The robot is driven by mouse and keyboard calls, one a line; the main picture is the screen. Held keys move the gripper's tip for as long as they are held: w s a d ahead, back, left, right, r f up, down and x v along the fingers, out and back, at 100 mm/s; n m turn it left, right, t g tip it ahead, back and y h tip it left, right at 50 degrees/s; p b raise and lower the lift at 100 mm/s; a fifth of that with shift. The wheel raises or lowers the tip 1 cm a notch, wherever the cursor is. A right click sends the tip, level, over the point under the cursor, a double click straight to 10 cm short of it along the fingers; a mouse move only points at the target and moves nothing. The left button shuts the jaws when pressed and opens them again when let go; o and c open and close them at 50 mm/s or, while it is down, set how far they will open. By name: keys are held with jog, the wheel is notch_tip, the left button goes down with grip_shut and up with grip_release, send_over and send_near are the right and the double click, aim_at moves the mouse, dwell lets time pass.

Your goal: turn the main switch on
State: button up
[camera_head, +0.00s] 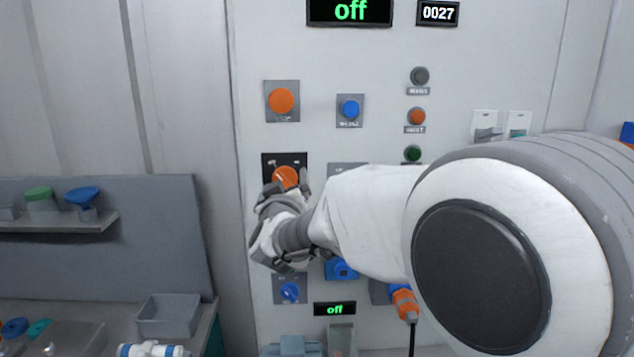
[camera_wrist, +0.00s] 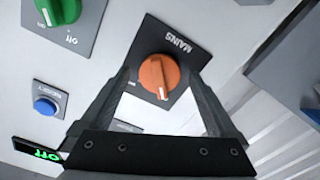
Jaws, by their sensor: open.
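The main switch is an orange rotary knob (camera_head: 286,176) on a black plate on the white panel, partly covered by my gripper in the head view. In the wrist view the knob (camera_wrist: 159,76) is clear, with a pale pointer mark and an upside-down "MAINS" label on its plate (camera_wrist: 178,45). My gripper (camera_head: 286,186) is right in front of it. In the wrist view my gripper (camera_wrist: 160,82) is open, one finger on each side of the knob. I cannot tell whether the fingers touch it. The top display (camera_head: 350,11) reads "off".
An orange button (camera_head: 282,101) sits above the switch and a blue button (camera_head: 350,110) to its upper right. A blue knob (camera_head: 290,292) is below. A green knob (camera_wrist: 58,10) shows in the wrist view. A shelf (camera_head: 60,223) stands left. My arm hides the panel's right part.

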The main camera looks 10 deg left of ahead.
jog(key=c, duration=1.4)
jog(key=shift+o, duration=0.2)
jog(key=shift+m+b, duration=0.3)
jog(key=m+b, duration=0.2)
jog(key=shift+f+m, duration=0.2)
jog(key=shift+m, duration=0.1)
jog(key=m+b, duration=0.6)
jog(key=m, duration=0.3)
jog(key=shift+r+m, duration=0.1)
jog(key=shift+m, duration=0.3)
jog(key=shift+a+m+b, duration=0.1)
jog(key=shift+m+b, duration=0.75)
jog(key=shift+m, duration=0.65)
jog(key=shift+r, duration=0.1)
